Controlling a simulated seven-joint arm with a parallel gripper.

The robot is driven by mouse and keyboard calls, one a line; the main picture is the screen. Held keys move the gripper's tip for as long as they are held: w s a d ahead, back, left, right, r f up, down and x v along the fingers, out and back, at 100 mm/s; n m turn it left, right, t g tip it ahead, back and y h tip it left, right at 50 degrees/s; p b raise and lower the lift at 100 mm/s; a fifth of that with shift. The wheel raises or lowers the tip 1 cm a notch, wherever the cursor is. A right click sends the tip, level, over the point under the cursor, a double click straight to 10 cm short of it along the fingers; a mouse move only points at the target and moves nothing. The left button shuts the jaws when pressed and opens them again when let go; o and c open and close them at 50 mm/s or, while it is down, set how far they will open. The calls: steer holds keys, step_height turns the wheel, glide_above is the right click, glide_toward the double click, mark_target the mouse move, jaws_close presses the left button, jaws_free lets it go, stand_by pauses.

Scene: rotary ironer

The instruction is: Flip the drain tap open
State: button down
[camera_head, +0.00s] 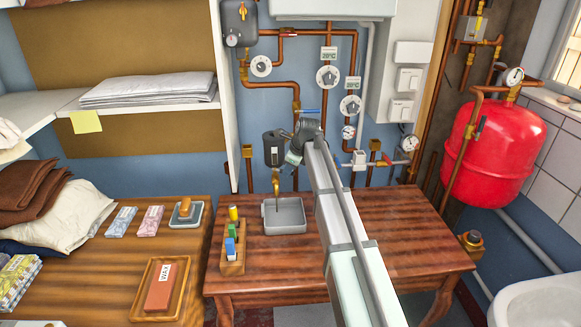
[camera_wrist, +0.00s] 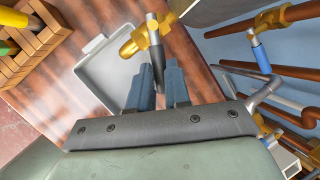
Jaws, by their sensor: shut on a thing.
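The brass drain tap (camera_wrist: 136,42) shows in the wrist view above a grey tray (camera_wrist: 97,68). Its lever has a silver upper part (camera_wrist: 152,27) and a dark end that reaches down between my fingers. My gripper (camera_wrist: 162,84) is shut on this lever. In the head view the tap (camera_head: 276,183) sits below a dark grey cylinder (camera_head: 273,148) on the wall, over the tray (camera_head: 284,226) on the wooden table. My gripper (camera_head: 291,157) is beside the cylinder, and the lever is hard to make out there.
Copper pipes, dials and a blue-handled valve (camera_wrist: 259,54) line the wall close to my gripper. A red tank (camera_head: 492,150) hangs at right. The table's right part (camera_head: 420,240) is clear.

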steer(key=shift+s+a+m+t+h, duration=0.15)
steer(key=shift+s+a+m+h, duration=0.35)
steer(key=shift+m, duration=0.85)
steer(key=shift+s+a+m+t+h, duration=0.2)
steer(key=shift+s+a+m+h, duration=0.25)
steer(key=shift+m, duration=0.95)
steer(key=shift+s+a+m+t+h, duration=0.25)
steer(key=shift+a+m+h, duration=0.4)
steer(key=shift+m, duration=0.7)
steer(key=c, duration=1.4)
jaws_free()
steer(key=shift+o, duration=0.2)
steer(key=v, duration=1.4)
steer(key=shift+a, duration=0.1)
